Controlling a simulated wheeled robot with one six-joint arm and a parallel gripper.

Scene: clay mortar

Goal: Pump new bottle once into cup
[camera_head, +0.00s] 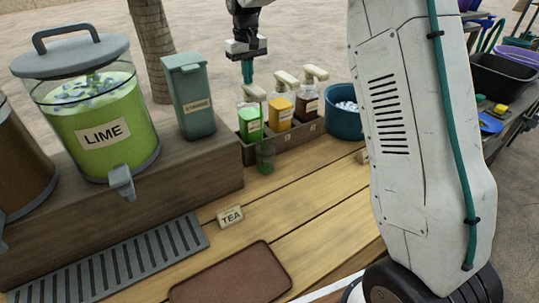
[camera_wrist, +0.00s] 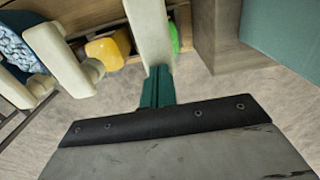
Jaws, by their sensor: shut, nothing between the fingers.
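Three pump bottles stand in a wooden rack in the head view: a green one (camera_head: 250,124), a yellow one (camera_head: 279,112) and a dark one (camera_head: 307,104), all with cream pump heads. I cannot tell which is the new bottle. A clear greenish cup (camera_head: 265,158) stands on the counter just in front of the green bottle. My gripper (camera_head: 247,80) is shut and empty, pointing down over the green bottle's pump head. In the wrist view, the teal fingertips (camera_wrist: 157,85) are closed beside or against a cream pump head (camera_wrist: 150,35); contact is unclear.
A lime drink dispenser (camera_head: 95,110) and a teal lidded container (camera_head: 190,98) stand on a raised wooden shelf at left. A blue tub (camera_head: 344,122) is right of the rack. A TEA sign (camera_head: 230,216), drip grate (camera_head: 110,262) and brown mat (camera_head: 232,280) lie in front.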

